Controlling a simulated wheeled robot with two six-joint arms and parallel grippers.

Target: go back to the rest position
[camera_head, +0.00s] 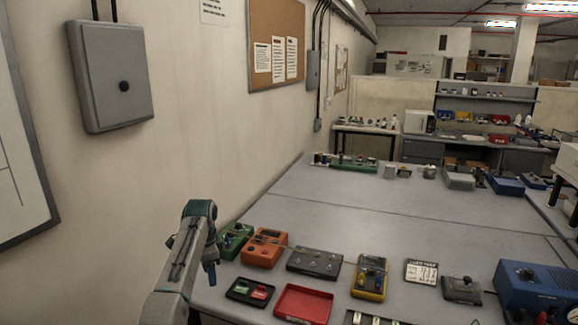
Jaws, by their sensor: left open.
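My left arm comes in from the lower left and bends at a teal joint beside the wall. My left gripper (211,274) hangs below that joint at the left edge of the table, partly hidden by the arm. It is open, and I see nothing held in it. It is left of the green box (234,240) and the orange box (264,248). My right gripper is not in view. I cannot make out a sealed cylinder.
The grey table (400,228) has a clear middle. Along its near side are a black tray (238,296), a red tray (303,303), a dark pedal box (314,262), a yellow meter (370,278) and a blue device (540,285). The wall (120,200) stands close on the left.

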